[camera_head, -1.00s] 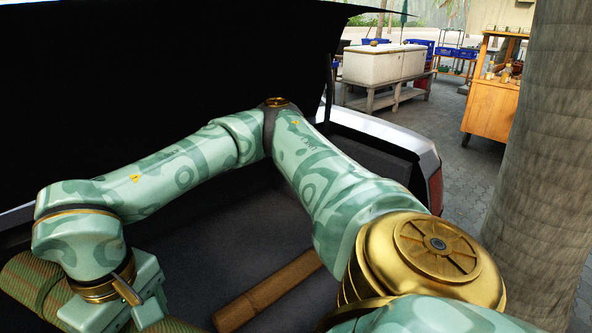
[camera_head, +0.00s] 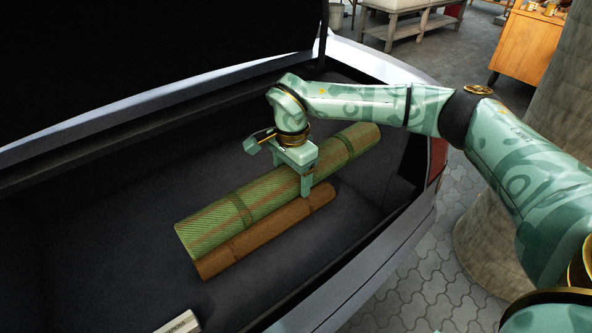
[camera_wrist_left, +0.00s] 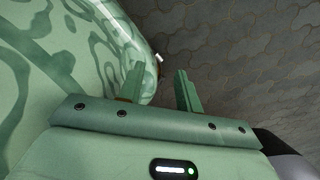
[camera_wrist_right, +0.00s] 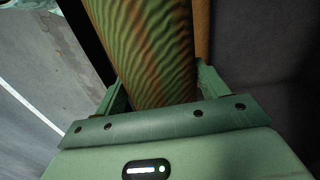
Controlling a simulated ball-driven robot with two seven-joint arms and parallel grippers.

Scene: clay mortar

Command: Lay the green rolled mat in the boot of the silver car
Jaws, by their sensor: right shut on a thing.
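The green rolled mat (camera_head: 205,228), with reddish stripes and darker bands, lies lengthwise inside the open boot (camera_head: 95,235) of the silver car (camera_head: 385,68). My right gripper (camera_head: 283,165) is shut around its middle from above. In the right wrist view the mat (camera_wrist_right: 150,45) runs between the two fingers. Whether it rests fully on the boot floor, I cannot tell. My left gripper (camera_wrist_left: 158,72) shows only in the left wrist view, open and empty, with paving beyond it.
A thinner brown roll (camera_head: 270,235) lies close alongside the mat, on the side nearer the bumper. A white box-like object (camera_head: 180,323) sits at the bottom edge. The boot floor left of the mat is clear.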

